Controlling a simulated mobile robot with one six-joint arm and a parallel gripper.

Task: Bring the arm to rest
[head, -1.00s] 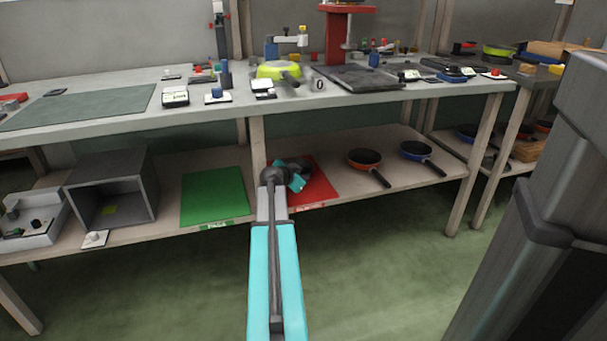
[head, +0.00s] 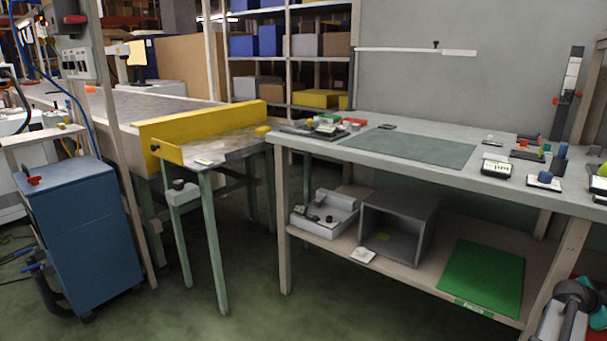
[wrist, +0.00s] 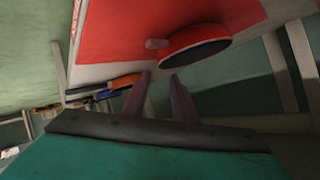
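My gripper (wrist: 160,76) shows in the wrist view with its two dark fingers apart and nothing between them. The red mat (wrist: 110,30) fills the top of that view. A red round pan-like thing (wrist: 168,41) with a dark face lies at the mat, beyond the fingertips and apart from them. In the head view my arm shows only in part at the bottom right corner, by the lower shelf. The fingers cannot be made out there.
A workbench (head: 310,152) has a lower shelf with a grey open box (head: 372,232) and a green mat (head: 484,277). A yellow-edged conveyor (head: 190,128) and a blue cabinet (head: 82,235) stand at the left. Floor shows between cabinet and bench. An orange pan (wrist: 125,81) shows in the wrist view.

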